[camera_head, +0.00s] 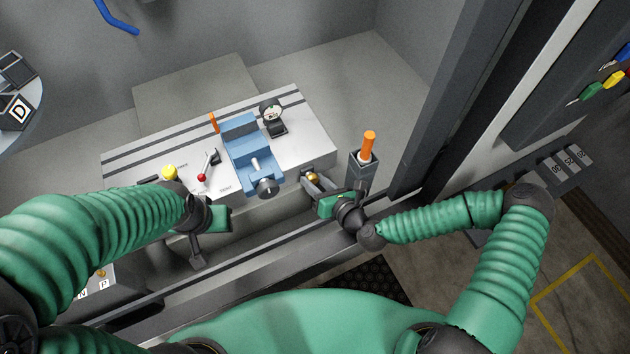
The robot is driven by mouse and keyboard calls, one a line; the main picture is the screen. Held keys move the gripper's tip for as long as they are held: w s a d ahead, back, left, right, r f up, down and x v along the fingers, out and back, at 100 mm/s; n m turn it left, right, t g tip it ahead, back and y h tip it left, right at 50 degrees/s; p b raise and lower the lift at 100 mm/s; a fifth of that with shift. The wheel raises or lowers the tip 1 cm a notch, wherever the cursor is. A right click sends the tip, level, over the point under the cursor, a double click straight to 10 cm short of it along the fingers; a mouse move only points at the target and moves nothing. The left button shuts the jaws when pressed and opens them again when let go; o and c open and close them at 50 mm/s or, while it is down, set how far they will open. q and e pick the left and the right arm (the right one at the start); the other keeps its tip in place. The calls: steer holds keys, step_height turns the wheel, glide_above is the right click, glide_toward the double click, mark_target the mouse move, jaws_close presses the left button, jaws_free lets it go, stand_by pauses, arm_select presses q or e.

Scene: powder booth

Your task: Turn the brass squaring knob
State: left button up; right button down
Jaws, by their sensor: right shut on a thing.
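The brass squaring knob (313,176) shows as a small gold-coloured piece at the right front of the grey slotted table (307,120). My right gripper (318,186) is shut on the knob, with its dark fingers around it and covering part of it. A blue vise (245,145) stands on the table to the left of the knob. My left gripper (208,228) is in front of the table's left part, apart from the knob. Its fingers point down and away, and their gap is not clear.
An orange-handled tool (368,146) stands in a dark holder (361,171) just right of my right gripper. A red-tipped lever (206,168), a yellow button (169,172) and a dial gauge (272,115) are on the table. A dark post (450,90) rises at the right.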

steer(key=shift+d, duration=0.1)
stand_by(0.3)
stand_by(0.5)
steer(key=c, duration=0.9)
jaws_free()
steer(key=shift+w, duration=0.1)
steer(key=shift+c, duration=0.2)
